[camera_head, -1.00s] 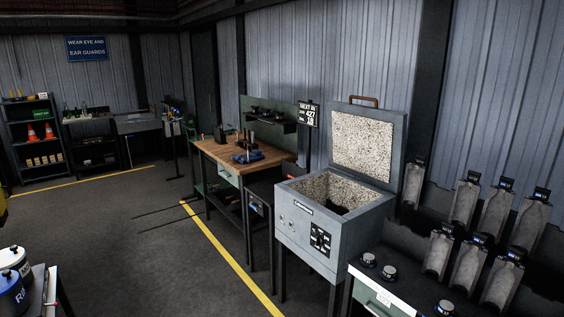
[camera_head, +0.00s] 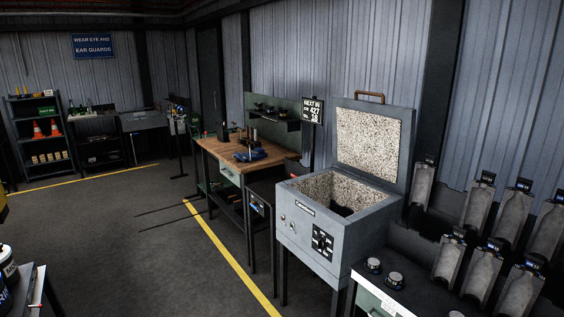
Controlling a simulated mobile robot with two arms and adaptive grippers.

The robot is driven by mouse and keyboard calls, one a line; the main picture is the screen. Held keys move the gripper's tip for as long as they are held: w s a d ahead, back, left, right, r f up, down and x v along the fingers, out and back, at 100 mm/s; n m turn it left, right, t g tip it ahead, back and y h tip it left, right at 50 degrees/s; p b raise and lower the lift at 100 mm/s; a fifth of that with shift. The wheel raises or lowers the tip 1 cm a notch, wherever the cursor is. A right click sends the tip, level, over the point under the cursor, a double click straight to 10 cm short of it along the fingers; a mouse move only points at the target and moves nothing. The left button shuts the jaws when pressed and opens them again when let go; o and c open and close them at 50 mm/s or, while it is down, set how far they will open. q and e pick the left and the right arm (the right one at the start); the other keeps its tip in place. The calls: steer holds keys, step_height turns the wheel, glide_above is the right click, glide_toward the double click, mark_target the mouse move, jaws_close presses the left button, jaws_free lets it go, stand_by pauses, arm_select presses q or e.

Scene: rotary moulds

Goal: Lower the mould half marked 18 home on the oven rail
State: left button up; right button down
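The open kiln-like oven (camera_head: 318,232) stands right of centre. Its speckled lid (camera_head: 367,140) is raised against the wall. A dark shape shows low in its cavity, but I cannot tell whether it is a rail. Several grey mould halves (camera_head: 478,205) with dark tags on top stand upright in two rows at the right. The tag marks are too small to read, so I cannot tell which one is marked 18. A sign (camera_head: 312,110) behind the oven reads "NEXT IN", 427 and No. 18. Neither of my grippers is in view.
A dark-topped bench with round knobs (camera_head: 395,281) stands right of the oven. A wooden-topped workbench (camera_head: 270,158) stands to its left. A cart with containers (camera_head: 8,262) is at the lower left. Open floor (camera_head: 140,240) with a yellow line lies between.

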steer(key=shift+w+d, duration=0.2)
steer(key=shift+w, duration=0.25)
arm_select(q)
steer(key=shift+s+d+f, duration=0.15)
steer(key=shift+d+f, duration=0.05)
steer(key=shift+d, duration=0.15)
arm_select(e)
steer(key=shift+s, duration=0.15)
